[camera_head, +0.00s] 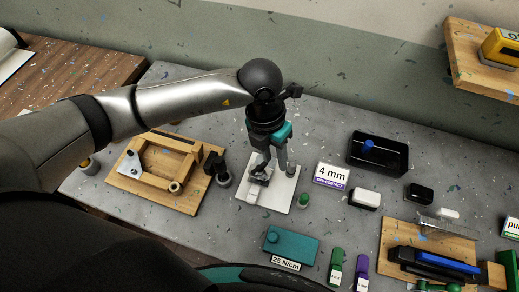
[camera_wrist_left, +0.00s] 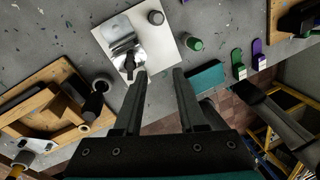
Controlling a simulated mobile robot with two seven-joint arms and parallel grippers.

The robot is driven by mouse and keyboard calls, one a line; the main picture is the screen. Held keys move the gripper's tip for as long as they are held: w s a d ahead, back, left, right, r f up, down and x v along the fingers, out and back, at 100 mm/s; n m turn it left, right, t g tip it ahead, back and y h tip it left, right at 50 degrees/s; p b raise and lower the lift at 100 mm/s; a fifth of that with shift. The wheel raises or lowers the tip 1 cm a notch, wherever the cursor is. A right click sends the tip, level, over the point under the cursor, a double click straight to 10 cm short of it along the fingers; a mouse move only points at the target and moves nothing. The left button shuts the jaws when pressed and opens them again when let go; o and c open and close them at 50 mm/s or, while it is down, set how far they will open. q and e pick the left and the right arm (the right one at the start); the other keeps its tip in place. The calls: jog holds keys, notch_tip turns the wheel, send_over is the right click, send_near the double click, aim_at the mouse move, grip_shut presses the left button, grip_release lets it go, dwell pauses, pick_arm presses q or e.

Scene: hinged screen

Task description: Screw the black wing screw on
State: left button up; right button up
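A white plate (camera_head: 280,203) lies on the grey bench below my left gripper (camera_head: 273,168). The plate also shows in the left wrist view (camera_wrist_left: 158,50), with a shiny metal hinge part (camera_wrist_left: 122,38) on it. A small black piece that looks like the wing screw (camera_wrist_left: 130,66) sits at the near end of this part, just beside one fingertip. My left gripper (camera_wrist_left: 160,74) points down with its fingers apart and nothing seen between them. Whether a finger touches the black piece I cannot tell. My right gripper is not seen.
A teal box (camera_head: 291,245) and a 4 mm sign (camera_head: 331,176) are to the right.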

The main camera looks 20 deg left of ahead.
aim_at(259, 167)
pick_arm(q)
jog(key=a+y, duration=0.1)
jog(key=a, duration=0.2)
jog(key=shift+w+a+f+t+y, duration=0.1)
jog(key=shift+w+f+t+y, duration=0.05)
jog(key=shift+w+t+y, duration=0.2)
jog(key=shift+w+a+f, duration=0.1)
jog(key=shift+a+f, duration=0.05)
jog(key=shift+a, duration=0.05)
notch_tip(259, 167, down, 7)
jog(key=b, duration=0.5)
jog(key=shift+b, duration=0.35)
jog(key=shift+r, duration=0.2)
jog(key=shift+c, duration=1)
grip_shut()
